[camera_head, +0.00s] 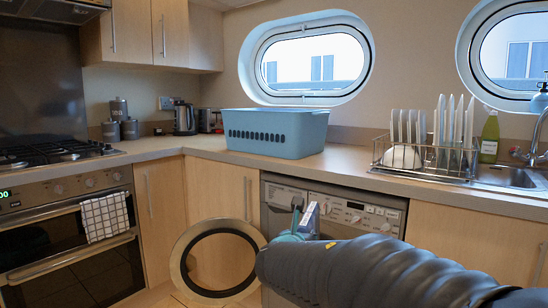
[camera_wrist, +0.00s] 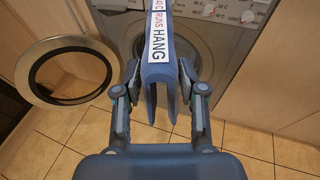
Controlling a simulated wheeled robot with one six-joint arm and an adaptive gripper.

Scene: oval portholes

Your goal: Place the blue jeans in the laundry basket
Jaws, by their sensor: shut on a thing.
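My gripper (camera_wrist: 160,92) is shut on the blue jeans (camera_wrist: 157,82), which appear as a stiff, dark blue shape with two hanging legs between the fingers. A white care label with red and dark print, including "HANG", is on them. In the head view my gripper (camera_head: 298,228) is in front of the washing machine, and the jeans are mostly hidden by my arm, with the label edge showing. The light blue laundry basket (camera_head: 262,147) stands on the counter, above and behind my gripper. Its inside is hidden from this angle.
The washing machine (camera_head: 386,208) has its round door (camera_head: 185,262) swung open to the left; its drum opening shows in the wrist view (camera_wrist: 190,50). Counter (camera_head: 345,165) is bare between basket and rack.

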